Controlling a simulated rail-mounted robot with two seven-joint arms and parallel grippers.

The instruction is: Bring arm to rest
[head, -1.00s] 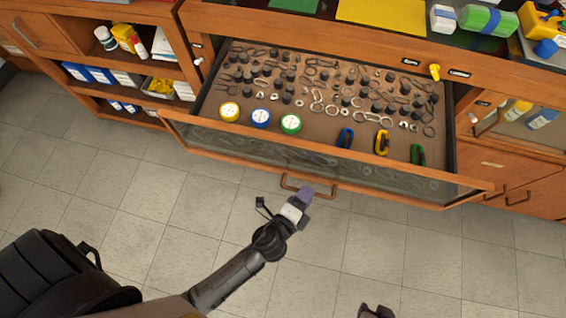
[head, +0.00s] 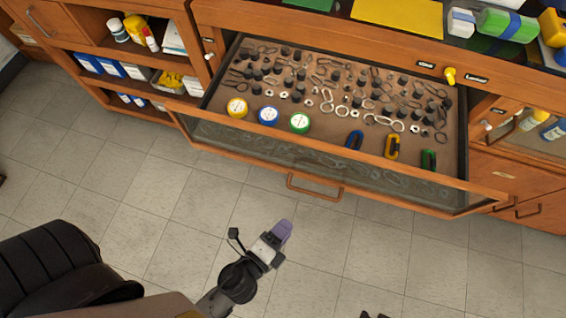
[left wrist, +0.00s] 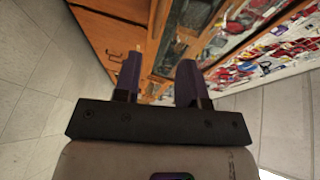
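My left gripper (head: 284,228) is in the lower middle of the head view, over the tiled floor and in front of the open drawer. In the left wrist view its two purple fingers (left wrist: 159,64) stand apart with nothing between them. The gripper is clear of the drawer and its handle. A small dark part, maybe of my right arm, shows at the bottom edge of the head view; its fingers cannot be made out.
The open drawer (head: 320,180) with a glass front juts out. It holds rings, dark knobs, three round discs and three coloured clips. Its handle (head: 315,190) faces me. Shelves (head: 105,75) stand at left. Tiled floor (head: 190,210) is free in front.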

